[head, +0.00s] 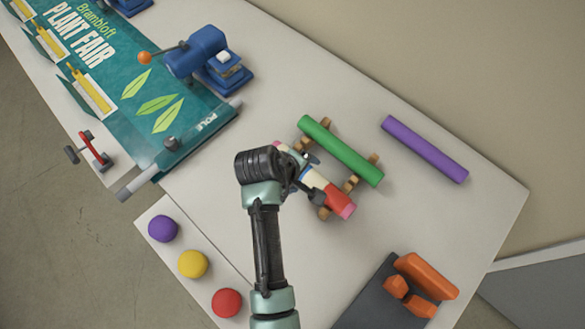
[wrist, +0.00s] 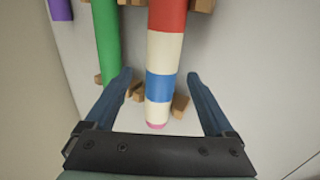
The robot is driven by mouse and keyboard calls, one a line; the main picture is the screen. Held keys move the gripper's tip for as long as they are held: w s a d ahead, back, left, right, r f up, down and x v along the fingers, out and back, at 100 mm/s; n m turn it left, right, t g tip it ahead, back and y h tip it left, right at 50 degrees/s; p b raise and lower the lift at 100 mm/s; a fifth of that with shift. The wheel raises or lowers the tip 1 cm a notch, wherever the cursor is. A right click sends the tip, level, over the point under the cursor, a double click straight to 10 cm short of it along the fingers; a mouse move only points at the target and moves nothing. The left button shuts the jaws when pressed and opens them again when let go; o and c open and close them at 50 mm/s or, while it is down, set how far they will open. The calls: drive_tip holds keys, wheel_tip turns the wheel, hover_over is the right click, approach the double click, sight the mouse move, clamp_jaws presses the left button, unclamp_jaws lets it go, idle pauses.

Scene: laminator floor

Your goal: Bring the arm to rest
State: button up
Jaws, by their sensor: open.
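My arm reaches up the middle of the head view, and my gripper (head: 312,178) is low over the table, at a striped roll (head: 338,203) of red, cream and blue with a pink end. In the wrist view my gripper (wrist: 163,78) is open, with one blue finger on each side of the striped roll (wrist: 162,48). A gap shows between each finger and the roll. I cannot tell the height of the fingers above it. The roll lies on wooden rests (head: 351,183), partly hidden by my arm in the head view.
A green roll (head: 340,150) lies close beside the striped one. A purple roll (head: 424,149) lies farther right. An orange piece (head: 427,276) is at lower right. Several balls, including a yellow one (head: 193,264), sit at lower left.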

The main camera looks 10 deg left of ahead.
drive_tip(key=v, duration=0.9)
drive_tip(key=w+r+m+t+y, duration=0.15)
drive_tip(key=w+r+t, duration=0.25)
drive_tip(key=r, duration=0.6)
drive_tip(key=w+r+m+t+y, duration=0.15)
drive_tip(key=w+r+t, duration=0.25)
drive_tip(key=r, duration=0.7)
drive_tip(key=w+r+m+t, duration=0.2)
drive_tip(key=w+r+t, duration=0.15)
drive_tip(key=r, duration=0.65)
drive_tip(key=s+d+r+m+t, duration=0.1)
drive_tip(key=s+r+m+t, duration=0.1)
drive_tip(key=r, duration=0.7)
drive_tip(key=s+d+r+m+t, duration=0.2)
drive_tip(key=s+r+t, duration=0.3)
drive_tip(key=r, duration=0.5)
drive_tip(key=s+d+r+m+t, duration=0.1)
drive_tip(key=s+r+t, duration=0.3)
drive_tip(key=r, duration=0.5)
drive_tip(key=s, duration=0.2)
drive_tip(key=shift+s+d+r+m, duration=0.15)
drive_tip(key=shift+s+r+m, duration=0.15)
drive_tip(key=shift+r+m, duration=0.1)
